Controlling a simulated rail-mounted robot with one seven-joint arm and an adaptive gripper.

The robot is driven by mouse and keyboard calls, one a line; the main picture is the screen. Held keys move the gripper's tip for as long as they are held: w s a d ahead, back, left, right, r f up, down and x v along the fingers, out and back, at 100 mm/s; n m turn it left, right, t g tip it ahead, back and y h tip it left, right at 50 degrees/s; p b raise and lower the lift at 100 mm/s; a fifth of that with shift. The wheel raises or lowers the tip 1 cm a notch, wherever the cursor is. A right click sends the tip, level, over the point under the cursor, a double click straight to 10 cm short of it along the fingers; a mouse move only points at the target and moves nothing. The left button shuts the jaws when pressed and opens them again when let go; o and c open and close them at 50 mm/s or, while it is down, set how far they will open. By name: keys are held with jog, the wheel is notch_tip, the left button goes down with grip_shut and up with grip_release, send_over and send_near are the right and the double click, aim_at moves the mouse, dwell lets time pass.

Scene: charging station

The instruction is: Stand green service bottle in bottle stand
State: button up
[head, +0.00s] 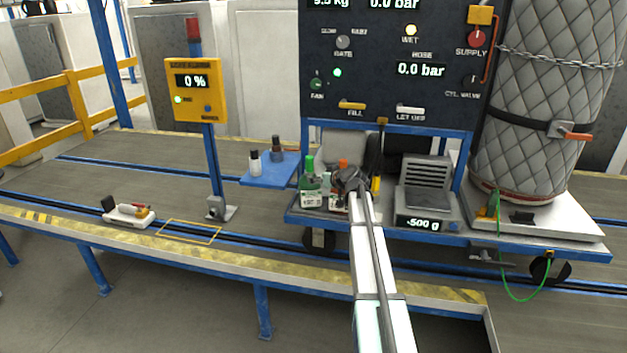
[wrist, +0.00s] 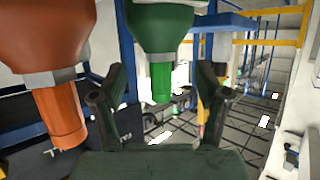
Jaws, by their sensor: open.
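The green service bottle (head: 311,181), with a green cap and pale label, stands upright at the left end of the trolley deck. In the wrist view, which looks inverted, its green neck (wrist: 162,83) shows between and beyond the two fingertips. My gripper (head: 348,179) is just right of the bottle in the head view. In the wrist view my gripper (wrist: 161,75) is open, its dark fingers spread either side of the neck; contact cannot be judged. I cannot clearly pick out the bottle stand.
An orange bottle (wrist: 55,95) is close beside my left finger in the wrist view. A blue side shelf (head: 268,176) holds small bottles. A scale (head: 428,200) sits right on the trolley. A small white base (head: 127,217) and yellow floor outline (head: 190,231) lie left.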

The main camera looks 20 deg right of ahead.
jog(key=a+v, duration=0.1)
jog(key=v, duration=0.4)
jog(key=s+a+f+g+y, duration=0.1)
jog(key=s+a+f+g, duration=0.35)
jog(key=f, duration=0.75)
jog(key=s+a+f+g, duration=0.1)
jog(key=s+a+f, duration=0.65)
jog(key=f, duration=0.35)
jog(key=s+a+f+g+y, duration=0.15)
jog(key=s+a+f, duration=0.45)
jog(key=f, duration=0.6)
jog(key=s+a+f+m+g+h, duration=0.1)
jog(key=s+a+f+g, duration=0.2)
jog(key=s+a+f, duration=0.35)
jog(key=s+a+f+g, duration=0.3)
jog(key=s+f, duration=0.4)
jog(key=s, duration=0.5)
jog(key=s+a+f+g+h, duration=0.1)
jog(key=s+f+g, duration=0.1)
jog(key=s, duration=1.4)
jog(key=s+a+f+g+h, duration=0.1)
jog(key=s+g, duration=0.4)
jog(key=s, duration=1)
notch_tip(320, 180, down, 2)
jog(key=shift+s+a+f+m+h+b, duration=0.1)
jog(key=shift+s+a+m+h+b, duration=0.25)
jog(key=shift+h, duration=0.3)
